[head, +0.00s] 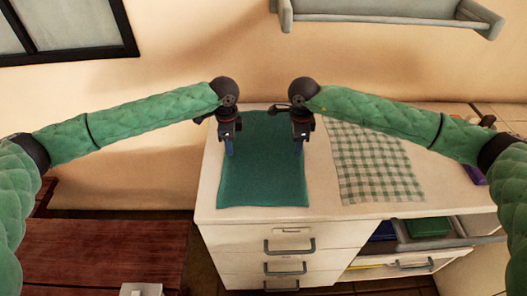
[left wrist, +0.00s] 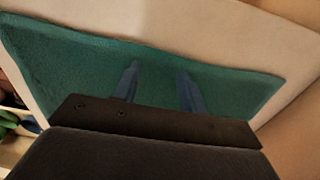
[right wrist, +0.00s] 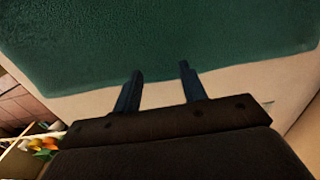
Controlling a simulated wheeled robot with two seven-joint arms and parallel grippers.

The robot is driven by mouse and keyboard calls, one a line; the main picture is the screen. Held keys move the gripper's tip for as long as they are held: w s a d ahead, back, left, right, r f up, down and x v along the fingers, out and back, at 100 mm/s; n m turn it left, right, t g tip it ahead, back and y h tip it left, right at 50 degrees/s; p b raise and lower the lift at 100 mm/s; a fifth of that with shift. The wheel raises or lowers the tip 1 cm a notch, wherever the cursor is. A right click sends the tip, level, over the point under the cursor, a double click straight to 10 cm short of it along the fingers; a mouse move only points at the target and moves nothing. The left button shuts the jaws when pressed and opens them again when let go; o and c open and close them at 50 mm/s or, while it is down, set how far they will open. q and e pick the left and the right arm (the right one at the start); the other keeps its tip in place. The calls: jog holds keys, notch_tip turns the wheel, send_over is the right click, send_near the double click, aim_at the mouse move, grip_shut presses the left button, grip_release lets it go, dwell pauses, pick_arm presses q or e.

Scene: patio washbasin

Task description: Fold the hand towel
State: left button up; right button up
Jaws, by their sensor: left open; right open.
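The teal hand towel (head: 262,175) lies flat and spread out on the left end of the white counter, its front edge close to the counter's front edge. My left gripper (head: 229,152) is open, pointing down over the towel's left side; in the left wrist view its fingers (left wrist: 157,75) show against the towel (left wrist: 80,70). My right gripper (head: 298,150) is open, pointing down at the towel's right edge; in the right wrist view its fingertips (right wrist: 161,70) are at the towel's edge (right wrist: 170,40). Neither holds cloth. I cannot tell whether the fingertips touch it.
A green checkered cloth (head: 375,170) lies on the white counter (head: 325,195) right of the towel. A purple item (head: 474,174) is at the far right. Drawers (head: 285,240) are below, and an open shelf holds a green item (head: 428,227). A grey wall shelf (head: 385,17) hangs above.

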pick_arm(q)
jog(key=shift+s+a+f, duration=0.15)
jog(key=shift+a+f, duration=0.05)
jog(key=shift+f, duration=0.3)
pick_arm(e)
jog(key=shift+s+a+f, duration=0.15)
jog(key=shift+f, duration=0.25)
pick_arm(q)
jog(key=shift+d+f, duration=0.15)
pick_arm(e)
jog(key=shift+f, duration=0.2)
pick_arm(q)
jog(key=shift+f, duration=0.15)
pick_arm(e)
jog(key=shift+f, duration=0.1)
pick_arm(q)
grip_shut()
pick_arm(e)
grip_shut()
